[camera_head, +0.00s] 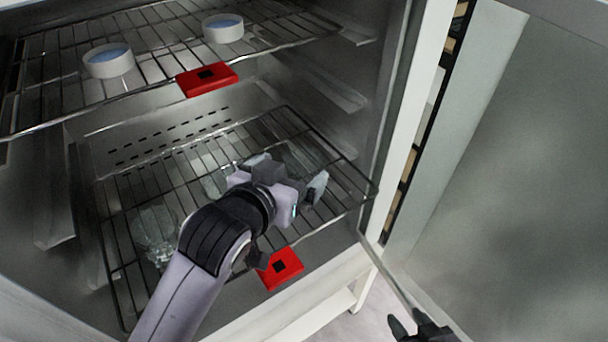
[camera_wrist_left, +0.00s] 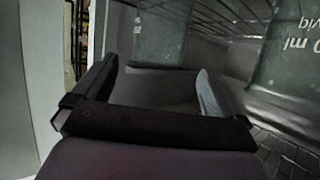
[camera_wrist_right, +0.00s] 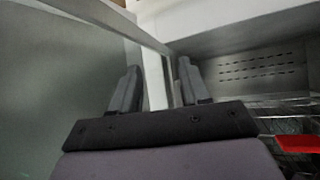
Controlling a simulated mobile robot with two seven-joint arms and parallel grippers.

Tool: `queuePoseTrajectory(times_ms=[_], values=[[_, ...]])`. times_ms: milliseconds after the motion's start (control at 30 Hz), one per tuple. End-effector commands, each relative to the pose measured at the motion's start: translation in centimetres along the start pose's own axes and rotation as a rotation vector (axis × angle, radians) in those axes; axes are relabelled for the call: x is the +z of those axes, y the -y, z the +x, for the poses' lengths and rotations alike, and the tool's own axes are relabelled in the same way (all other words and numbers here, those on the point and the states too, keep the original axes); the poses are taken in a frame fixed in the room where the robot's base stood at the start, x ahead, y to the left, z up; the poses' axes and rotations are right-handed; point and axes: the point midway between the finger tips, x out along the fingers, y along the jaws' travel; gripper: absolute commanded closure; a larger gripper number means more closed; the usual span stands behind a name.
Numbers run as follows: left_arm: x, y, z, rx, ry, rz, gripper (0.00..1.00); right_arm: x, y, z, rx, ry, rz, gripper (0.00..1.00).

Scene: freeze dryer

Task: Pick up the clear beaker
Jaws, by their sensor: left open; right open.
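Clear glass beakers stand on the lower wire shelf (camera_head: 128,262) of the freeze dryer. One clear beaker (camera_head: 155,232) is at the front left; other clear glassware (camera_head: 213,178) is partly hidden behind my left arm. My left gripper (camera_head: 292,178) is open over the right part of this shelf. In the left wrist view a beaker (camera_wrist_left: 163,38) stands beyond the open fingers, and a beaker with printed markings (camera_wrist_left: 284,50) stands to their right. No beaker is visibly held. My right gripper (camera_head: 412,328) is open and empty outside, near the door.
The upper wire shelf (camera_head: 150,68) carries two white round dishes (camera_head: 108,61) (camera_head: 223,28) and a red tag (camera_head: 207,79). Another red tag (camera_head: 279,268) is at the lower shelf's front. The open door (camera_head: 510,190) stands at right.

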Motion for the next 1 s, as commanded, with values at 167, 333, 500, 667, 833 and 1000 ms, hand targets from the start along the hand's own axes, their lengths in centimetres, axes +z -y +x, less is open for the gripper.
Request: queuePoseTrajectory(times_ms=[167, 333, 500, 667, 833, 1000], values=[[-0.3, -0.1, 1.4, 0.000, 0.001, 0.001, 0.00, -0.2, 0.0, -0.2, 0.000, 0.000, 0.000, 0.54], [-0.7, -0.5, 3.5, 0.000, 0.001, 0.000, 0.00, -0.5, 0.0, -0.3, -0.001, 0.000, 0.000, 0.54], [-0.6, -0.4, 5.0, 0.000, 0.001, 0.000, 0.00, -0.6, 0.0, -0.4, -0.001, -0.001, 0.000, 0.54], [-0.6, -0.4, 5.4, 0.000, 0.000, -0.001, 0.00, -0.7, 0.0, -0.3, -0.001, -0.003, -0.001, 0.54], [-0.6, -0.4, 5.4, 0.000, 0.000, -0.001, 0.00, -0.7, 0.0, -0.3, 0.000, -0.003, -0.001, 0.54], [-0.5, -0.4, 5.4, 0.000, 0.000, -0.001, 0.53, -0.7, 0.0, -0.3, 0.000, -0.004, -0.001, 0.54]])
